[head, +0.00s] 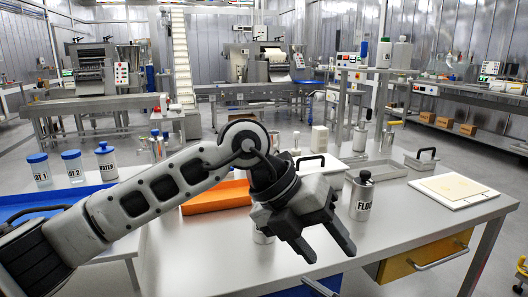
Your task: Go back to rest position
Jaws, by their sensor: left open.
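My left gripper (330,252) is open, with its two dark fingers apart and nothing seen between them. It hangs over the front middle of the grey worktable (190,254), pointing down and to the right. My left arm comes in from the left edge and crosses over the table. A metal FLOUR canister (361,198) stands upright just right of the gripper, apart from it. My right gripper is not in view.
An orange tray (215,198) lies behind my arm. Blue-lidded jars (72,165) stand at the left, near a blue tray (40,212). A white board (450,190) and a lidded metal pan (421,160) are at the right. A yellow drawer (425,258) is under the table. The table's front is mostly clear.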

